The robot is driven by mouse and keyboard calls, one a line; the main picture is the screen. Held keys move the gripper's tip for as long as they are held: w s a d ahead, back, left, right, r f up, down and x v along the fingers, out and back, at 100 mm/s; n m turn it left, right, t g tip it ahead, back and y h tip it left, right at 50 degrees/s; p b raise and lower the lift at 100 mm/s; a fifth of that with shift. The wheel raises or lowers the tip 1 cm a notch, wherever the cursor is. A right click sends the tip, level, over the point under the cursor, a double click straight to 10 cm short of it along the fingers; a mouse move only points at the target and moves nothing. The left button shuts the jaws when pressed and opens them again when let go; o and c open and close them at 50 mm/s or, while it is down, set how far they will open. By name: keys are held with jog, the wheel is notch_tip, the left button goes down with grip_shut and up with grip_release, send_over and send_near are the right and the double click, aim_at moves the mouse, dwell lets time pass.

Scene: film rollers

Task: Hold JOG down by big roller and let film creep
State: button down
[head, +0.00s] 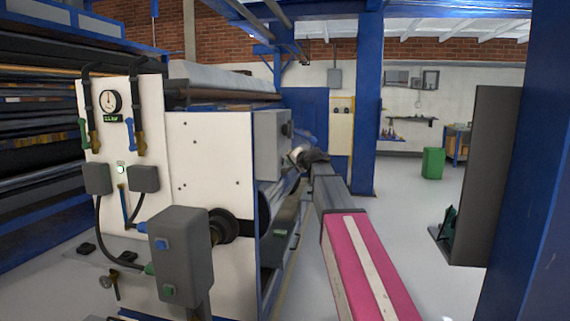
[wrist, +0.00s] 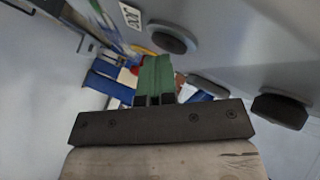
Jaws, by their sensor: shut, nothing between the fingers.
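In the wrist view my gripper (wrist: 156,68) shows green fingers, shut and empty. A grey panel fills the upper right of that view. It carries a dark round button (wrist: 172,40) just ahead of the fingertips and a second dark button (wrist: 280,110) at right. A white label (wrist: 131,16) sits by the first button; I cannot read it surely as JOG. I cannot tell whether the fingers touch any button. In the head view my arm reaches to a grey control box (head: 272,145) on the machine's side; the fingers are not clear there. The big pale roller (head: 218,80) lies behind the white end panel.
A grey box with blue and green buttons (head: 180,258) juts from the machine's near end. Blue columns (head: 367,105) stand right of the machine. A green bin (head: 433,163) and a dark upright panel (head: 482,175) are further right. Floor between is clear.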

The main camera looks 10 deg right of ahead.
jog(key=shift+d, duration=0.1)
jog(key=shift+s+d, duration=0.3)
jog(key=shift+d, duration=0.45)
jog(key=shift+d, duration=0.1)
jog(key=d, duration=0.1)
jog(key=s+d, duration=0.1)
jog(key=d, duration=0.2)
jog(key=shift+s+d, duration=0.3)
